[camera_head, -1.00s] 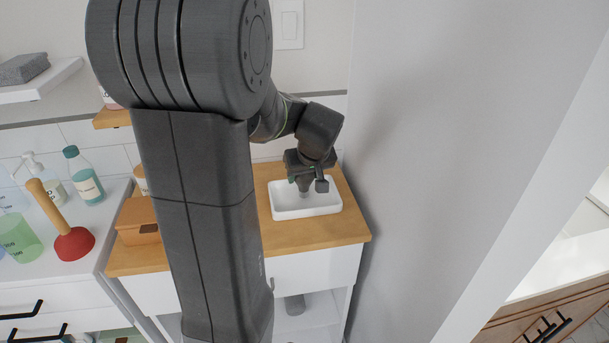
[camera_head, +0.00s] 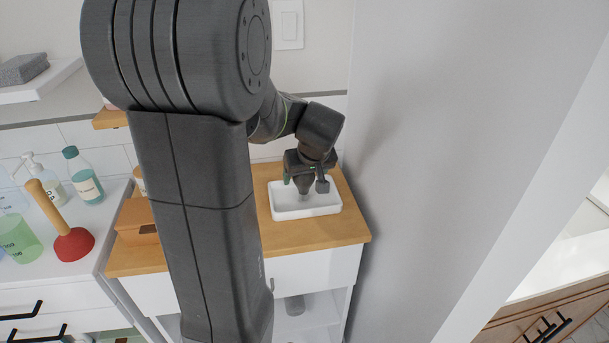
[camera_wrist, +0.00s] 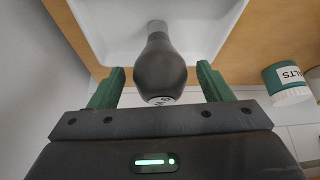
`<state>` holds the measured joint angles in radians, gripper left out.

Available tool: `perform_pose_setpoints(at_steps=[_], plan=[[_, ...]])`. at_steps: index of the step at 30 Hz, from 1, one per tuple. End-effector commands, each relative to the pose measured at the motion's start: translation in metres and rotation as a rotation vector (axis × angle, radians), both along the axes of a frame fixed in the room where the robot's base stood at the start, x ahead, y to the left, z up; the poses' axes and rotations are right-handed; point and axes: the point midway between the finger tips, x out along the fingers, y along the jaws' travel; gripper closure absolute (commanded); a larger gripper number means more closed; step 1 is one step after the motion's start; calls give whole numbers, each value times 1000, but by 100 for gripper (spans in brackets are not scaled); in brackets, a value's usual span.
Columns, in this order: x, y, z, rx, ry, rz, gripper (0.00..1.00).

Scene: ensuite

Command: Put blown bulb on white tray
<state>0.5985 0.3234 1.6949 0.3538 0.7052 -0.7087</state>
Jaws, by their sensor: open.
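The blown bulb (camera_wrist: 161,68) is dark grey with a grey base. In the wrist view it sits between the two green fingers of my gripper (camera_wrist: 160,72), with a gap on each side. Its base points into the white tray (camera_wrist: 98,28). In the head view my gripper (camera_head: 305,184) is low over the white tray (camera_head: 306,212), and the bulb (camera_head: 304,186) shows between the fingers, within the tray's rim. My gripper is open. I cannot tell exactly how the bulb's base meets the tray floor.
The tray stands on a wooden-topped cabinet (camera_head: 330,232) beside a grey wall (camera_head: 430,150) on the right. A brown box (camera_head: 138,222) is on the left of the top. A plunger (camera_head: 72,240) and bottles (camera_head: 84,177) stand on the white counter farther left.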

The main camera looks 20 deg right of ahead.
Motion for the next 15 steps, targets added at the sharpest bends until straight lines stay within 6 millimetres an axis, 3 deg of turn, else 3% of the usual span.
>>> perform_pose_setpoints(at_steps=[15], plan=[[-46, 4, 85, -4, -4, -2, 28]])
